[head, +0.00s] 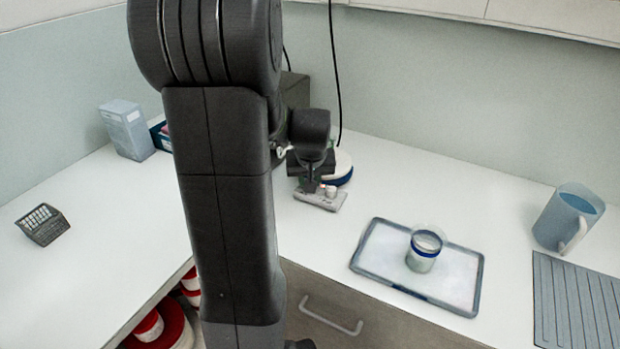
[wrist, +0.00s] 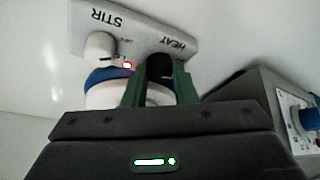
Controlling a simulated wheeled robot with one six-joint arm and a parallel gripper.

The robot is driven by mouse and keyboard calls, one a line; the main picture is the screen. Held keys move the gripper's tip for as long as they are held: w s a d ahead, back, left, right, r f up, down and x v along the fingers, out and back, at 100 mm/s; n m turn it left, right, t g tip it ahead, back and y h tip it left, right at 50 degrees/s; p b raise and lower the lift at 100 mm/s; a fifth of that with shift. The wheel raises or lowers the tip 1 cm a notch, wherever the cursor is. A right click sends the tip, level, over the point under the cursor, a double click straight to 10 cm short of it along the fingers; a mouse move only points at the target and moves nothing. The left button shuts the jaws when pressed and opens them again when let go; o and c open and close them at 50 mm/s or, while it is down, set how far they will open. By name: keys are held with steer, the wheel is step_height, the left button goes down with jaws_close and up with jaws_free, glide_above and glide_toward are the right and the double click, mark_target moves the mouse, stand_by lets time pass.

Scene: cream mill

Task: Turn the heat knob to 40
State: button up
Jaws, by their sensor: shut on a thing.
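The stirrer's grey control panel (wrist: 140,28) is marked STIR and HEAT, upside down in the wrist view. The black heat knob (wrist: 160,66) sits beside the HEAT label. My gripper (wrist: 160,88) has its green fingers shut on this knob, one on each side. The knob's pointer and scale are hidden or too small to read. A pale stir knob (wrist: 100,45) is beside it. A small red display (wrist: 127,64) is lit between them, unreadable. In the head view my gripper (head: 313,186) is down at the panel (head: 322,201), partly covering it.
A white and blue round thing (head: 343,168) is close behind my gripper. A dark box with a blue knob (wrist: 306,118) stands beside it. A tray (head: 374,262) holding a jar (head: 422,252) is to the right, then a jug (head: 568,217) and a ridged mat (head: 575,300).

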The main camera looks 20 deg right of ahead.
steer(key=m+h+b, duration=0.1)
steer(key=m, duration=0.2)
steer(key=shift+f, duration=0.1)
steer(key=shift+w+a+m+g+h+b, duration=0.1)
steer(key=shift+m+g+h+b, duration=0.3)
steer(key=shift+m+b, duration=0.75)
steer(key=o, duration=1)
steer(key=shift+r, duration=0.25)
steer(key=v, duration=1.3)
steer(key=shift+a+r, duration=0.2)
steer(key=shift+r, duration=0.05)
